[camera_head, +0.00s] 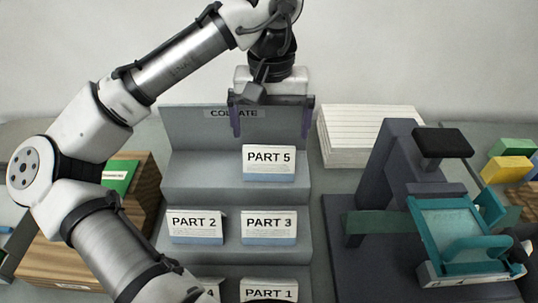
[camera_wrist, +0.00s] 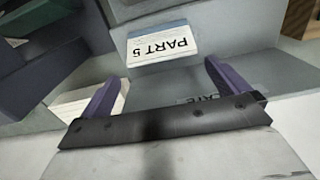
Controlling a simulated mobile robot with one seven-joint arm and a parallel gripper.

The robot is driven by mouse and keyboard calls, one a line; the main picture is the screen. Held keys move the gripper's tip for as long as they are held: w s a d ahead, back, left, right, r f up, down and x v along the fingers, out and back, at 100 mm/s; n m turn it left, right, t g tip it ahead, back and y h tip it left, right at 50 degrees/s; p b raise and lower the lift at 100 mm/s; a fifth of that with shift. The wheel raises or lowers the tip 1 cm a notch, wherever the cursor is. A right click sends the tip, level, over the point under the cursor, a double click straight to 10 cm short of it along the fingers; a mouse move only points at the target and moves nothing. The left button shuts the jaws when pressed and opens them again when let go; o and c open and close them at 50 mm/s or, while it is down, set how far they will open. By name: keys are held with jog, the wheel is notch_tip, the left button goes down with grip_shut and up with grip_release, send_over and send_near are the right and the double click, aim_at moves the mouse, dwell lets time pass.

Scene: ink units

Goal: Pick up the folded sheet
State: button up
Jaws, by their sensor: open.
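Several labelled folded sheets stand on a grey stepped rack (camera_head: 185,135) marked "COLLATE". PART 5 (camera_head: 269,163) is on the upper step, PART 2 (camera_head: 196,227) and PART 3 (camera_head: 269,227) on the middle step, and PART 1 (camera_head: 269,290) lower, cut by the frame edge. Another low sheet is mostly hidden by my arm. My gripper (camera_head: 271,118) is open and empty above and behind PART 5, its purple fingers pointing down. In the wrist view PART 5 (camera_wrist: 161,47) appears upside down, ahead of and apart from the open fingers (camera_wrist: 160,75).
A white paper stack (camera_head: 362,135) stands right of the rack. A dark press-like machine with a teal frame (camera_head: 410,220) is at the right. Yellow and green blocks (camera_head: 508,168) sit at the far right. A wooden box with a green card (camera_head: 119,176) is at left, partly behind my arm.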

aim_at(270, 148)
jog(key=shift+a+f+p, duration=0.15)
jog(key=shift+f+p, duration=0.55)
jog(key=shift+f, duration=2.6)
jog(key=c, duration=0.7)
